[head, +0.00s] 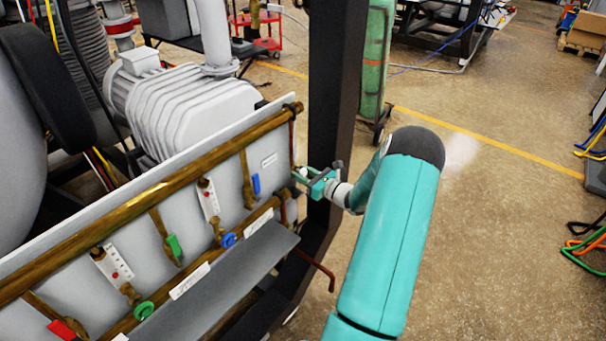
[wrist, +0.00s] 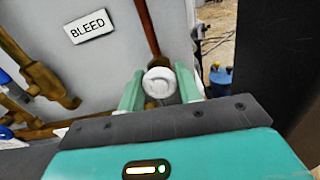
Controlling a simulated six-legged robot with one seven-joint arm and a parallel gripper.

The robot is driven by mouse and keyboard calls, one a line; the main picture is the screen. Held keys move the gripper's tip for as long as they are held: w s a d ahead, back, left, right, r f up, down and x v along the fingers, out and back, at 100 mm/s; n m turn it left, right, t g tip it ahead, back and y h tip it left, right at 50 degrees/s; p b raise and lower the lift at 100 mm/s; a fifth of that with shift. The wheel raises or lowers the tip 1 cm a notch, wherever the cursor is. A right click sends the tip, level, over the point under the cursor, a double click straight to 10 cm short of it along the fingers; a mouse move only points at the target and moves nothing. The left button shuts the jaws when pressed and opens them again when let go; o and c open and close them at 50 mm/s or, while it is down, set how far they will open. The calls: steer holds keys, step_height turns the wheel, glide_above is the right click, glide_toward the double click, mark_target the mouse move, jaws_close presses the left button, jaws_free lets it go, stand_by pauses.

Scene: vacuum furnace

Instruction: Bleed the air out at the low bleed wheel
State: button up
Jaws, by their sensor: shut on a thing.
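The bleed wheel (wrist: 159,83) is a small round white knob in front of a copper pipe, seen in the wrist view. A white plate reading BLEED (wrist: 88,26) is on the grey panel up and to its left. My gripper (wrist: 162,77) has one green finger on each side of the wheel and is shut on it. In the head view my gripper (head: 300,174) is at the right end of the pipe panel (head: 228,150), by the dark post. There the fingers and post leave the wheel hard to make out.
A dark upright post (head: 334,100) stands close beside my gripper. The panel carries brass pipes (head: 150,200) with blue (head: 228,240), green (head: 144,310) and red (head: 62,329) handles. A grey shelf (head: 225,278) juts out below. Open floor (head: 480,240) lies to the right.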

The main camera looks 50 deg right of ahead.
steer(key=n, duration=0.5)
steer(key=shift+n, duration=0.3)
steer(key=n, duration=0.5)
steer(key=shift+n, duration=0.3)
steer(key=o, duration=1)
steer(key=s+d, duration=0.1)
steer(key=s, duration=1.2)
steer(key=shift+s, duration=0.4)
steer(key=shift+d, duration=0.1)
